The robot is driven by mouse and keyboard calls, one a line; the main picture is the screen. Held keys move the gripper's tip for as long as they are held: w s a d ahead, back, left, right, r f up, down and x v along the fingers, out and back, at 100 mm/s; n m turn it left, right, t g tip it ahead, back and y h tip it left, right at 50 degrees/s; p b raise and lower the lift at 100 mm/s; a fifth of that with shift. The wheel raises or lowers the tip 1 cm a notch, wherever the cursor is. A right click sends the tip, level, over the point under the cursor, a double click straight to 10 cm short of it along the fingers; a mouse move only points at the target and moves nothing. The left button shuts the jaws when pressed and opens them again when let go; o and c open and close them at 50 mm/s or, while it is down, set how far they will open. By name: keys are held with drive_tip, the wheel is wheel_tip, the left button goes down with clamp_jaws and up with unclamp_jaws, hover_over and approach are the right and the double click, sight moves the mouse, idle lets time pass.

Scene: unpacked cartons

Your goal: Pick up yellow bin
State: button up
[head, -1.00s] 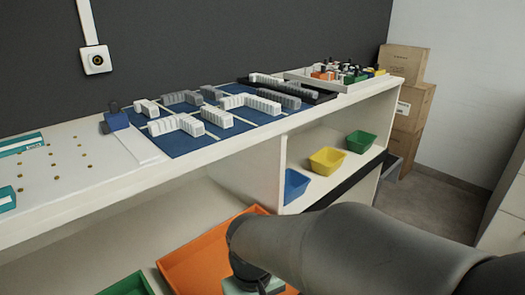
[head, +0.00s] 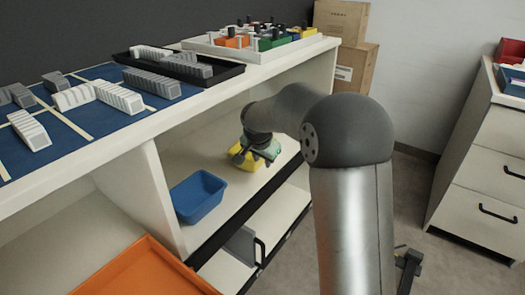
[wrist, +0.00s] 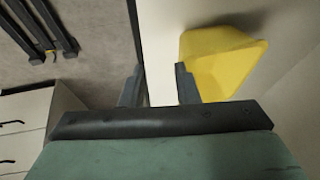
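The yellow bin (head: 241,158) sits on the middle shelf, partly hidden by my gripper (head: 264,152) in the head view. In the wrist view the yellow bin (wrist: 222,60) lies at the upper right, beyond the right finger. My gripper (wrist: 158,82) is open and empty, its two fingers apart. The front edge of the shelf runs between the fingers in that view. The bin is off to the right of the gap between the fingers, not between them. Whether the right finger touches the bin I cannot tell.
A blue bin (head: 200,197) stands left of the yellow bin on the same shelf. An orange tray (head: 145,272) is at the lower left. The worktop above holds a parts tray (head: 300,46). A drawer cabinet (head: 483,155) stands at the right, with open floor before it.

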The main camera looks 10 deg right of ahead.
drive_tip(key=w+d+f, duration=0.1)
drive_tip(key=w, duration=0.2)
drive_tip(key=w+d+f+p, duration=0.1)
drive_tip(key=w+f, duration=0.1)
drive_tip(key=w, duration=0.1)
drive_tip(key=w+d+f+p, duration=0.1)
drive_tip(key=w, duration=0.3)
drive_tip(key=shift+d+f, duration=0.3)
drive_tip(key=shift+f, duration=0.25)
idle(0.4)
clamp_jaws()
